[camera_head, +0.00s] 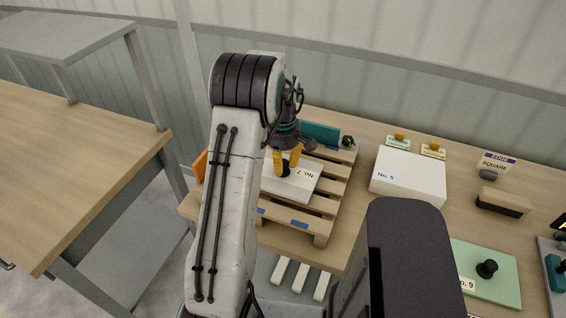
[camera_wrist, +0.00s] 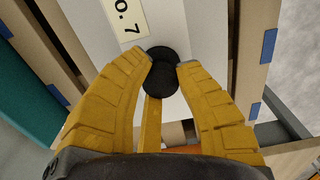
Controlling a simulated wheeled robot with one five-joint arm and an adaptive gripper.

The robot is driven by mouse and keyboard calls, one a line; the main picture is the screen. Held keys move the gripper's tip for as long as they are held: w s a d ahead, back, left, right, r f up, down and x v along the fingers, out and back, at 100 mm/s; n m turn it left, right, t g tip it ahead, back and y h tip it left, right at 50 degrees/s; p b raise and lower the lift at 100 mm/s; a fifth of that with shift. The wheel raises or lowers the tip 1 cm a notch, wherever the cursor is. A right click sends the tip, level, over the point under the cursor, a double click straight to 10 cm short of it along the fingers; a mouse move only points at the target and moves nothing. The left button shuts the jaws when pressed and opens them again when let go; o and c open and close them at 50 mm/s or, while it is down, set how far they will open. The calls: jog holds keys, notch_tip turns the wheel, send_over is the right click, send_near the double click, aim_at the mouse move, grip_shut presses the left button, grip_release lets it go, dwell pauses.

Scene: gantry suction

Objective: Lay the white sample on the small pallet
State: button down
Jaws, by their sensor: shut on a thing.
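The white sample (camera_head: 302,187), a flat plate labelled No. 7, is over the small wooden pallet (camera_head: 322,206). It looks level and rests on or just above the slats; I cannot tell whether there is a gap. My gripper (camera_head: 287,163) points down with its yellow fingers shut on the sample's black knob. In the wrist view the knob (camera_wrist: 160,75) sits between the two fingertips (camera_wrist: 165,60), with the white plate (camera_wrist: 205,30) and part of its label beneath. My arm hides the left part of the plate and pallet.
A teal block (camera_head: 320,134) stands at the pallet's back edge and an orange piece (camera_head: 200,166) at its left.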

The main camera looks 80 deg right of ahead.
jog(key=shift+f+b, duration=0.3)
jog(key=shift+f, duration=0.15)
jog(key=c, duration=0.9)
grip_release()
jog(key=shift+c, duration=0.2)
jog(key=shift+r, duration=0.1)
notch_tip(320, 180, up, 12)
